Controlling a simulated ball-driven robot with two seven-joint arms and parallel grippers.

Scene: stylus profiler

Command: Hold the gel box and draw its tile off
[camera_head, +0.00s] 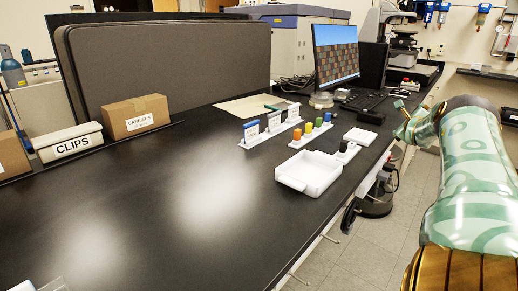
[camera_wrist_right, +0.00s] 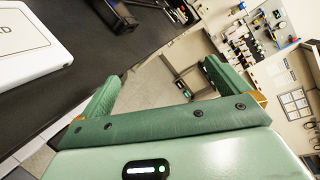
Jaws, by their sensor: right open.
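A flat white box (camera_head: 360,136) lies on the black bench near its front edge; I cannot tell for sure whether it is the gel box. A flat white thing with dark lettering (camera_wrist_right: 30,45) shows at the upper left of the wrist view, partly cut off. A larger white open tray (camera_head: 309,173) sits nearer on the bench. No tile can be made out. My right gripper (camera_head: 404,116) is right of the flat box, beyond the bench edge. In the wrist view its fingers (camera_wrist_right: 160,84) are apart with nothing between them. My left gripper is not in view.
White racks with coloured bottles (camera_head: 308,131) and small boxes (camera_head: 273,124) stand behind the tray. A monitor (camera_head: 336,55) and keyboard (camera_head: 372,103) are farther back. A CLIPS bin (camera_head: 70,143) and a cardboard box (camera_head: 138,117) stand at left. The near bench (camera_head: 150,215) is mostly clear.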

